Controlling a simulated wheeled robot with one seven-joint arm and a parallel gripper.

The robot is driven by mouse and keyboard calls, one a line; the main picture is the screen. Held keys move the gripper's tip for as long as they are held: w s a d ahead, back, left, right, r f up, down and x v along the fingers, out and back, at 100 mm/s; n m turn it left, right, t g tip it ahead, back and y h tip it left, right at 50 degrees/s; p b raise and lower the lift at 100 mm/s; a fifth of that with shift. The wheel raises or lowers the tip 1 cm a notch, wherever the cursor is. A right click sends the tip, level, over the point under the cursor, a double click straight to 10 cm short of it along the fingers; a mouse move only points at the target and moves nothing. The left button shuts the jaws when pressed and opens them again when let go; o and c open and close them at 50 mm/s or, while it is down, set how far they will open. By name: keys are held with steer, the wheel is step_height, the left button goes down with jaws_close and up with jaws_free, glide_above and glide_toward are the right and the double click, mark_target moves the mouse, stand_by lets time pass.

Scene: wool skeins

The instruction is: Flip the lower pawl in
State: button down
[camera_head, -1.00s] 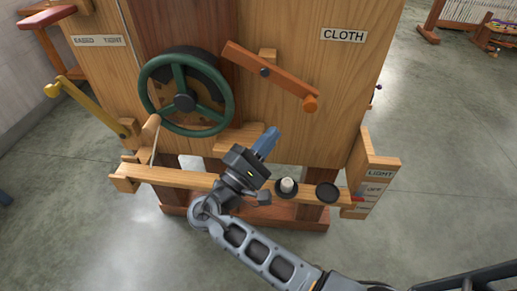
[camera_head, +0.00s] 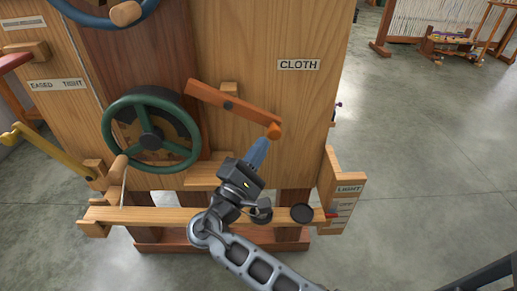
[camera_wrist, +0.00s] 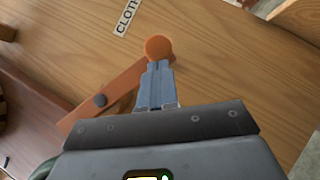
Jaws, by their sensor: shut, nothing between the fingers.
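The lower pawl is an orange wooden lever (camera_head: 225,102) on the front of the wooden panel, below the CLOTH label (camera_head: 298,65). It slopes down to the right from a dark pivot and ends in a round orange knob (camera_head: 274,131). My gripper (camera_head: 260,150) is shut and empty, its blue fingertips just below the knob in the head view. In the wrist view the shut fingers (camera_wrist: 157,85) point at the orange knob (camera_wrist: 158,47), with the lever (camera_wrist: 110,98) running down to the left. I cannot tell whether the fingertips touch the knob.
A green handwheel (camera_head: 150,133) is left of the lever, with a yellow lever (camera_head: 45,153) further left. A wooden rail (camera_head: 150,215) runs below, and a LIGHT switch post (camera_head: 345,190) stands at the right. Open floor lies right of the panel.

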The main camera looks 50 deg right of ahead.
mark_target(274, 133)
steer(key=shift+s+d+r+n+p, duration=0.15)
steer(key=shift+s+r+n+p, duration=0.05)
steer(key=shift+r+n+p, duration=0.1)
steer(key=shift+s+r+n+p, duration=0.1)
steer(key=shift+n+p, duration=0.2)
steer(key=shift+s+d+r+n+t+h+p, duration=0.25)
steer(key=shift+r+n+t+p, duration=0.1)
steer(key=shift+n+t+p, duration=0.2)
steer(key=shift+s+d+r+n+t+h+p, duration=0.15)
steer(key=shift+r+n+t+h+p, duration=0.15)
steer(key=shift+n+t+p, duration=0.2)
steer(key=n, duration=0.1)
steer(key=r+n+t+p, duration=0.1)
steer(key=n+t, duration=0.1)
steer(key=shift+s+d+r, duration=0.2)
steer(key=shift+s+d, duration=0.05)
steer(key=shift+s, duration=0.1)
steer(key=shift+s+d+r+p, duration=0.15)
steer(key=shift+r+p, duration=0.35)
